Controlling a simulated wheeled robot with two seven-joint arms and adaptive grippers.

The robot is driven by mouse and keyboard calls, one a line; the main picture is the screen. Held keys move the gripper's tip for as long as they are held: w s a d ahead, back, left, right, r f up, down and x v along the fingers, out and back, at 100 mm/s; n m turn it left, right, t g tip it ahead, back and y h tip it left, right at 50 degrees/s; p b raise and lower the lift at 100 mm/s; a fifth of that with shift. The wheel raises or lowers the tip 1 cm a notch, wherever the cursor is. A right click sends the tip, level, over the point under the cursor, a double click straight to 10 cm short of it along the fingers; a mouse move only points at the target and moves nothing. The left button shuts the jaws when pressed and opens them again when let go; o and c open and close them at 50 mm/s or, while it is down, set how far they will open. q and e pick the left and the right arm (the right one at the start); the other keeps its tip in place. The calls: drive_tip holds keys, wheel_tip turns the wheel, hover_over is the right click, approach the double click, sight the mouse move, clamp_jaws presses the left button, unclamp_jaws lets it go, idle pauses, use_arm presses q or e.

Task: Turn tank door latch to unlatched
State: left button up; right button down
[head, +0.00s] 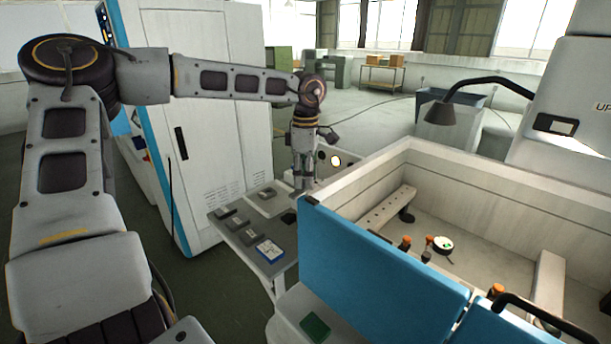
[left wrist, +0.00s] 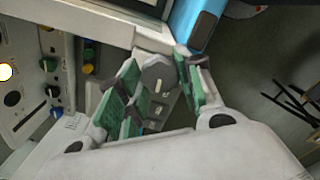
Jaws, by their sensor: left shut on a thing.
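The blue tank door (head: 385,262) forms the near side of the pale work tank (head: 480,184). My left gripper (head: 303,188) reaches down beside the tank's far left corner in the head view. In the left wrist view, my left gripper's green-padded fingers (left wrist: 158,68) are on either side of a grey, many-sided latch knob (left wrist: 157,76), shut on it. A grey plate with small pale marks (left wrist: 157,108) shows behind the knob. A blue door edge (left wrist: 196,22) is just beyond the fingers. The head view does not show the knob clearly. My right gripper is not in view.
A control panel with coloured knobs (left wrist: 50,80) lies left of the gripper in the left wrist view. A side table (head: 232,236) with small blocks stands left of the tank. A tall white cabinet (head: 210,125) stands behind it. A lamp (head: 440,112) overhangs the tank.

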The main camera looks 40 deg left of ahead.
use_arm(q)
drive_tip(key=shift+m, duration=0.8)
drive_tip(key=o, duration=1)
drive_tip(key=shift+o, duration=0.2)
drive_tip(key=shift+r, duration=0.1)
wheel_tip(320, 180, up, 12)
idle(0.4)
idle(0.3)
